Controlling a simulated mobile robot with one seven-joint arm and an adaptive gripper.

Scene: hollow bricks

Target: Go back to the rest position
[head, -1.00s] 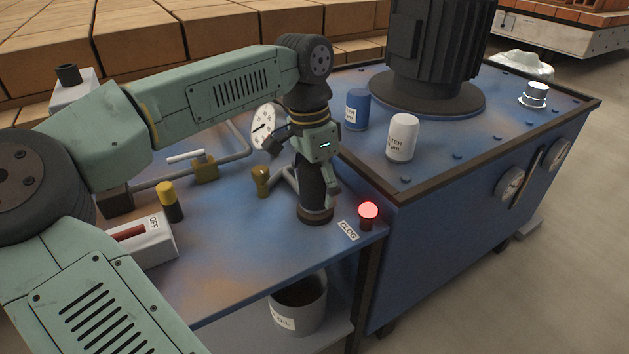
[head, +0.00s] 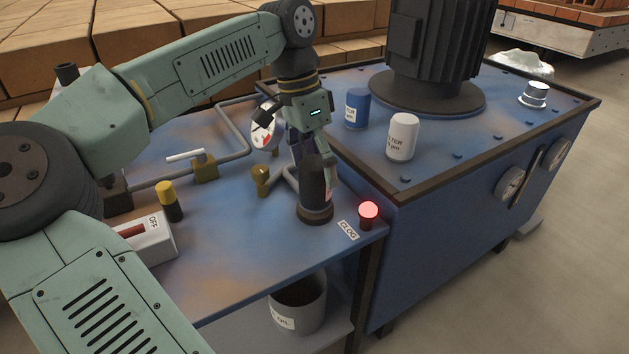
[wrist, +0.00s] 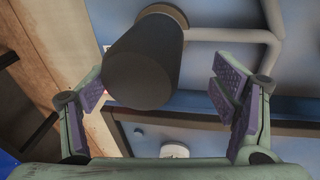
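My gripper (head: 312,165) is over the blue bench, just above and behind a dark upright cylinder (head: 315,190). In the wrist view my gripper (wrist: 165,105) has its two purple-padded fingers spread wide. The cylinder's dark end (wrist: 143,68) shows between and beyond them, nearer the left finger, and I see no finger closed on it. In the head view the fingertips are partly hidden around the cylinder's top.
A lit red lamp (head: 368,211) stands right of the cylinder. A gauge (head: 265,134), pipes and a brass valve (head: 260,180) lie close behind and left. A blue can (head: 357,108) and a white can (head: 403,136) stand on the blue tank. An OFF switch box (head: 150,240) is at left.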

